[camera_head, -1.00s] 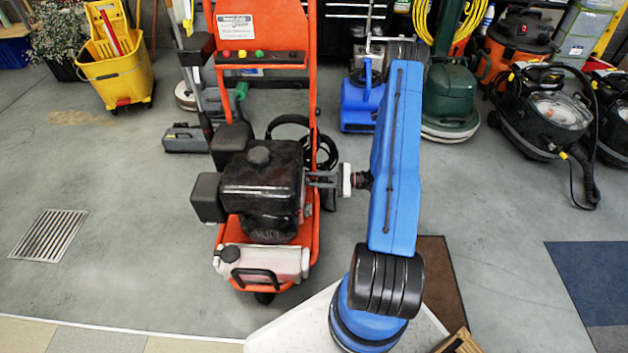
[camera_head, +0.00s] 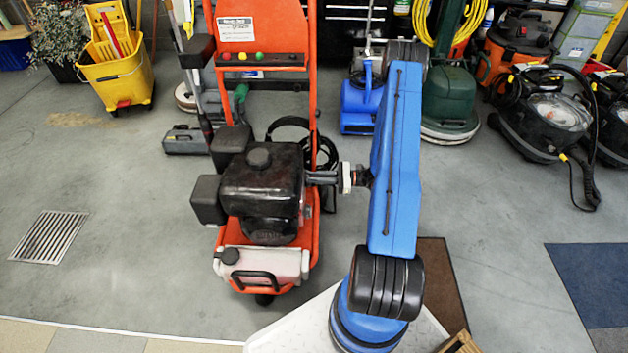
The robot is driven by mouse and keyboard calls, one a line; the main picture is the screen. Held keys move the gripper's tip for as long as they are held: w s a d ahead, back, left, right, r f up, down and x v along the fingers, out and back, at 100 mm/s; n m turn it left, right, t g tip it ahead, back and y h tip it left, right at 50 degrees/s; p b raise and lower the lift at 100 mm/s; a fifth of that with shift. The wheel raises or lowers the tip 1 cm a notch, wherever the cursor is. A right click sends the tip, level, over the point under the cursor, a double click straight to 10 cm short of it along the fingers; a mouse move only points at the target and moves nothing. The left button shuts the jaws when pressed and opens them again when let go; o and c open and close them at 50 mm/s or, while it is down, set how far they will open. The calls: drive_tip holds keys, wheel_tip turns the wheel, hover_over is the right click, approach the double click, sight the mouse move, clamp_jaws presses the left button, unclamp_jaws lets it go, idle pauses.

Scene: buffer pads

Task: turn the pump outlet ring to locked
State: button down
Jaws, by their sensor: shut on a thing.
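An orange-framed pressure washer (camera_head: 312,90) stands on the floor left of my arm, with a black engine and pump block (camera_head: 262,190) on it. My gripper (camera_head: 322,178) reaches in from the right, level, and its fingers meet the right side of the block. It is shut on a small part there, where the pump outlet ring would be. The ring itself is hidden by the fingers and too small to make out, so its turn position cannot be told.
A white tank (camera_head: 290,265) sits at the washer's front. A black hose (camera_head: 290,125) loops behind the block. A yellow mop bucket (camera_head: 115,75), a blue blower (camera_head: 360,105), a green machine (camera_head: 447,105) and black vacuums (camera_head: 545,120) stand farther back.

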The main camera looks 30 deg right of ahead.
drive_tip(key=m, duration=0.2)
drive_tip(key=w+m, duration=0.1)
drive_tip(key=shift+d+f+m, duration=0.1)
drive_tip(key=shift+d+m, duration=0.3)
drive_tip(key=shift+w+d+f+m, duration=0.1)
drive_tip(key=shift+w+d+m, duration=0.15)
drive_tip(key=shift+m, duration=0.6)
drive_tip(key=shift+w+d+f+m, duration=0.1)
drive_tip(key=shift+w+m, duration=0.25)
drive_tip(key=shift+m, duration=0.5)
drive_tip(key=c, duration=1.7)
unclamp_jaws()
drive_tip(key=v, duration=1.7)
drive_tip(key=shift+s+d, duration=0.2)
